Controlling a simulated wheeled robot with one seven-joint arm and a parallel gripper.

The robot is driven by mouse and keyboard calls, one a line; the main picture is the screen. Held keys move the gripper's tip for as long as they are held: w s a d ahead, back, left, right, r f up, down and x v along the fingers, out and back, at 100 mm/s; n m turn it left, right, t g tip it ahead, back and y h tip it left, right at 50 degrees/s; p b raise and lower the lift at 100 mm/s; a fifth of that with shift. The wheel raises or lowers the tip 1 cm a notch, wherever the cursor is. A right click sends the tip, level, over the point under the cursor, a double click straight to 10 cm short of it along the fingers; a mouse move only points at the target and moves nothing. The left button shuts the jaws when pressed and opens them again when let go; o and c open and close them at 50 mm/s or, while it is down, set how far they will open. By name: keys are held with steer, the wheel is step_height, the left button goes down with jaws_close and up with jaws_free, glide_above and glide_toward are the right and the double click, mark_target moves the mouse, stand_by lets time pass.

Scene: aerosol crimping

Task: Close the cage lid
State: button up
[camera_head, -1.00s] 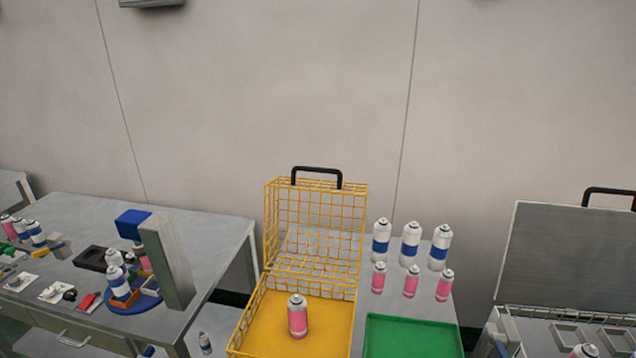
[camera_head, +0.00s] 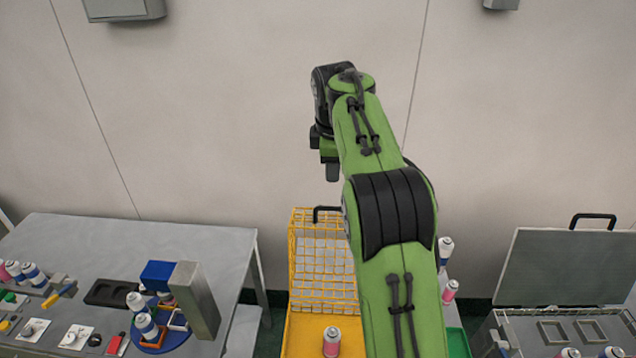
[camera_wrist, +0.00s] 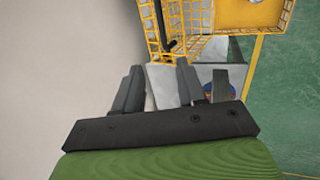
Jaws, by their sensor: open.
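The yellow wire cage lid (camera_head: 322,262) stands upright, open, at the back of its cage base (camera_head: 303,330). A black handle (camera_head: 316,212) sits on the lid's top edge, partly hidden by my arm. The handle (camera_wrist: 168,45) and lid wires (camera_wrist: 190,14) also show in the wrist view, just beyond my fingers. My gripper (camera_head: 331,172) hangs above the handle in the head view, pointing down. In the wrist view my gripper (camera_wrist: 160,88) has its fingers apart with nothing between them, and the handle is outside them.
A pink can (camera_head: 331,341) stands in the cage base. A grey case (camera_head: 560,265) stands open farther right. A left table (camera_head: 90,235) carries cans and a blue fixture. The wall is close behind.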

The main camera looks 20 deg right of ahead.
glide_toward(335, 208)
steer(key=x, duration=0.8)
steer(key=shift+w, duration=0.1)
steer(key=shift+c, duration=0.4)
jaws_close()
